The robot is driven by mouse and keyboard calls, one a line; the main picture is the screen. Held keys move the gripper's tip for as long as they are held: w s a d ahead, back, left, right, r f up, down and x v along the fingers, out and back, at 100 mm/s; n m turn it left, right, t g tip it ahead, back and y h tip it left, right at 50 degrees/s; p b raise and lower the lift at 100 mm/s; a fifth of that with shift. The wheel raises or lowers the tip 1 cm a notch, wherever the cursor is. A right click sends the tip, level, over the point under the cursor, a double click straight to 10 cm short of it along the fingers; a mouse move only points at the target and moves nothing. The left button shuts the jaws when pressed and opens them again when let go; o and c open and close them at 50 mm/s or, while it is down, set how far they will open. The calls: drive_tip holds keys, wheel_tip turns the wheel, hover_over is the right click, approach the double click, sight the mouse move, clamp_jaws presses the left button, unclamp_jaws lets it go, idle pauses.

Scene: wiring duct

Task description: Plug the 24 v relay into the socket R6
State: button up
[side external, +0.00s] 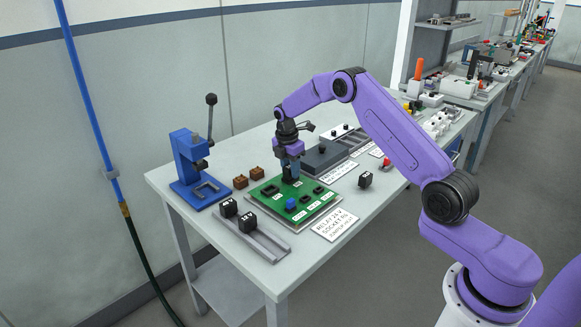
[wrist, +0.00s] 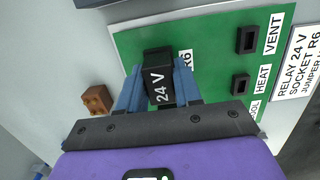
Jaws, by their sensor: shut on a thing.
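The black relay marked 24 V (wrist: 158,88) is held upright between the blue fingers of my gripper (wrist: 158,76) in the wrist view. My gripper (side external: 290,165) is shut on it over the back part of the green board (side external: 318,200) in the side view. The R6 label (wrist: 187,58) shows right beside the relay. Socket R6 itself is hidden beneath the relay and fingers. I cannot tell whether the relay is seated in it or just above it. A white card (side external: 335,225) naming relay 24 V and socket R6 lies in front of the board.
A rail with two black relays (side external: 248,222) lies left of the board. Two brown blocks (side external: 241,181) and a blue lever press (side external: 190,165) stand behind it. A dark grey box (side external: 322,158) is at the back. Another black block (side external: 365,180) sits on clear table to the right.

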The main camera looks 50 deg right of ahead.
sight(286, 168)
drive_tip(key=shift+f, duration=0.15)
drive_tip(key=o, duration=1.1)
drive_tip(key=shift+o, duration=0.2)
wheel_tip(286, 168, up, 17)
drive_tip(key=a, duration=0.2)
drive_tip(key=shift+a, duration=0.15)
